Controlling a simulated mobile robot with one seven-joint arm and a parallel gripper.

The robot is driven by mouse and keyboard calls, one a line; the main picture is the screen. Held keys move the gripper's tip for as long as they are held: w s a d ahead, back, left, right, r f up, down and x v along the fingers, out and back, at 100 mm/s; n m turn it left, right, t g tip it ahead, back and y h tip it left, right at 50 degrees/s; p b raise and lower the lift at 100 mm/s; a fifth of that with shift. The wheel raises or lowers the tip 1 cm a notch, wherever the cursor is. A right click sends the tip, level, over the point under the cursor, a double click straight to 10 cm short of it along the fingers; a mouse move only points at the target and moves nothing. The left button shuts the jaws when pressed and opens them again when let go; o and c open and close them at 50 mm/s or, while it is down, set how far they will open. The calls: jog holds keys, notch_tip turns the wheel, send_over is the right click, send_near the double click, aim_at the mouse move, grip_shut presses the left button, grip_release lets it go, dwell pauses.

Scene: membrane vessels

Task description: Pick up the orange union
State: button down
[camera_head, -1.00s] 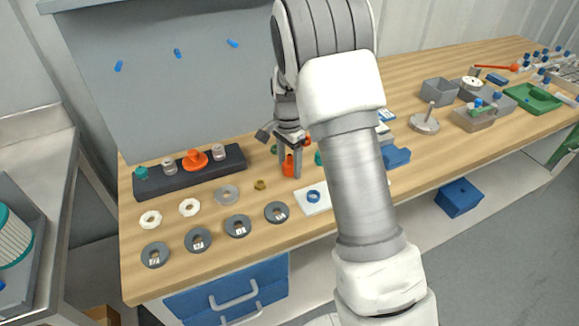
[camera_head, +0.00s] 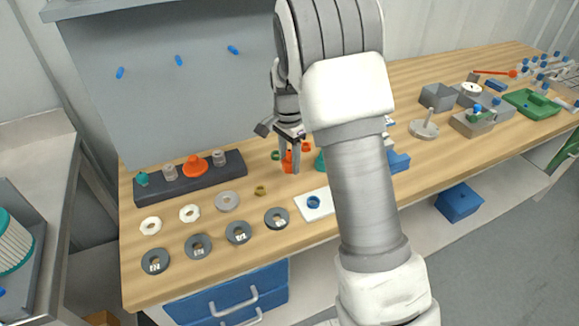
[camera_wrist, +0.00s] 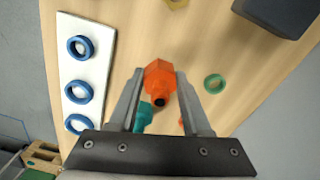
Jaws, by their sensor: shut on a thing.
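The orange union (camera_wrist: 160,80) is a hex-headed fitting with a dark bore, between the two fingers of my gripper (camera_wrist: 160,92) in the wrist view. The fingers are shut on it from both sides. In the head view, my gripper (camera_head: 289,166) points down over the table with the orange union (camera_head: 288,161) between its fingertips. The union sits high in the picture for its place on the table, but I cannot tell exactly how far it is above the wood.
A teal part (camera_wrist: 144,116) lies behind the union, and a green ring (camera_wrist: 214,84) lies to its right. A white plate (camera_wrist: 70,110) with blue rings is at left. A dark rack (camera_head: 232,166) holds fittings, including another orange one (camera_head: 193,170). Grey discs line the front.

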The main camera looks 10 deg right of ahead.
jog(key=w+d+r+p, duration=0.3)
jog(key=d+r+p, duration=0.2)
jog(key=d+r, duration=0.6)
jog(key=shift+r, duration=0.85)
jog(key=shift+d, duration=0.1)
